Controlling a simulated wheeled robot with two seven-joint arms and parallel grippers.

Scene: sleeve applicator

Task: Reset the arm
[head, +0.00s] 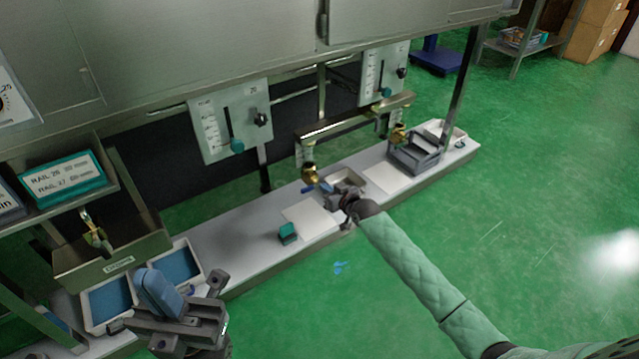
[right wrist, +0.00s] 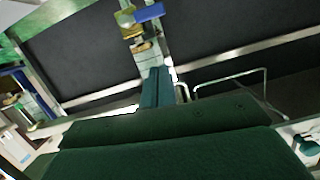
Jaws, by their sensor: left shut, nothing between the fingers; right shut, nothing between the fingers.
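My left gripper (head: 158,292) is at the lower left of the head view, in front of two blue-lined trays. It is shut and holds nothing. My right gripper (head: 342,197) is over the grey bench near the middle, at the end of my green quilted sleeve. In the right wrist view, the brass valve with a blue handle (right wrist: 150,12) shows at the top, beyond the fingers (right wrist: 157,87).
The bench (head: 240,243) carries a teal block (head: 288,233), white plates and a grey bin (head: 413,152). A metal hood (head: 220,45) and two gauge panels (head: 232,122) hang above. An open bin (head: 110,262) stands at left.

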